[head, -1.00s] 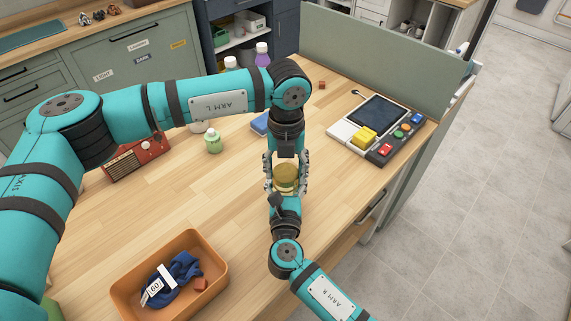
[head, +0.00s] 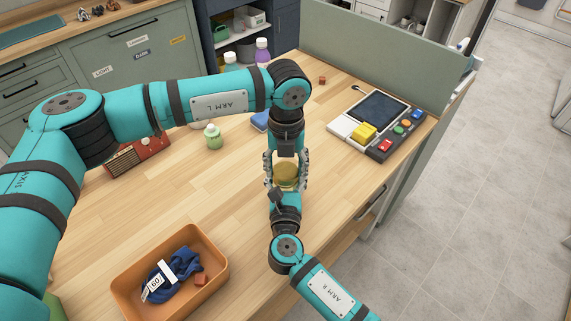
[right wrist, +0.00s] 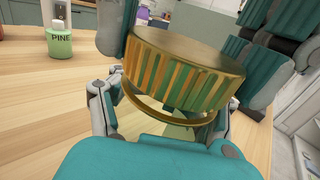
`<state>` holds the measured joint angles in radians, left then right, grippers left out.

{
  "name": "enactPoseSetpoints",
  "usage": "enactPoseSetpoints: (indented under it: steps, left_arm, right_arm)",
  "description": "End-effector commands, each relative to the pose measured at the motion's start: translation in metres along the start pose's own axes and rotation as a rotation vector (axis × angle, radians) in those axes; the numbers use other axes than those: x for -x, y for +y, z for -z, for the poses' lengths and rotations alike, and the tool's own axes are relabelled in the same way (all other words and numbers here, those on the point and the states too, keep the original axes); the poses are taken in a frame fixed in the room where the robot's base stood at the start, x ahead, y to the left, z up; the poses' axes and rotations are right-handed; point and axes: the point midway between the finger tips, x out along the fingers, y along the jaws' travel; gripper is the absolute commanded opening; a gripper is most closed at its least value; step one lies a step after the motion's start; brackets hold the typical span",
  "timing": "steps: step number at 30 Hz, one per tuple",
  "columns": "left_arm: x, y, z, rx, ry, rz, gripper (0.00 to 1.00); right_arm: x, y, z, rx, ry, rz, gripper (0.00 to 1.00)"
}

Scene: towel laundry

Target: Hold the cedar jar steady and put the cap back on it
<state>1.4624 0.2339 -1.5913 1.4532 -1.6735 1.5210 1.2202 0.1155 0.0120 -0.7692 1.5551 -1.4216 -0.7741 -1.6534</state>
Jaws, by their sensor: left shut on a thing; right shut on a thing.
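The brass cap (head: 286,177) sits between the fingers of my left gripper (head: 286,168), which reaches in from the far side and is shut on it. In the right wrist view the ribbed cap (right wrist: 185,75) fills the middle, level in the grip but slanting in the picture. My right gripper (head: 286,187) comes from the near side, shut on the cedar jar. The jar (right wrist: 180,132) is mostly hidden under the cap; a brass ring and a small pale and green patch show below it. I cannot tell whether cap and jar touch.
A green pine bottle (head: 213,140) and red radio (head: 138,155) stand left. An orange bin (head: 218,262) with dark blue cloth is at the front. A control panel (head: 372,148) with a yellow block is at the right. Wooden table (head: 170,200) is clear between.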

Motion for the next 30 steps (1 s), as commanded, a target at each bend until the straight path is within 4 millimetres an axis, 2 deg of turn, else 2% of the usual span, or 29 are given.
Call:
enactPoseSetpoints:
  steps: [5,8,30]
  left_arm:
    - [-0.0011,-0.0002,0.0,-0.026,0.0,0.0,0.39]
    - [-0.0011,-0.0002,0.0,-0.152,-0.001,0.0,0.39]
    - [-0.0017,-0.0001,0.0004,-2.055,-0.014,0.001,0.39]
  right_arm:
    - [-0.0001,-0.0002,0.0,0.0,0.0,0.001,0.0]
    - [-0.0001,-0.0002,0.0,0.0,0.0,0.001,0.0]
    - [-0.0001,-0.0004,0.0003,0.0,0.001,0.001,0.0]
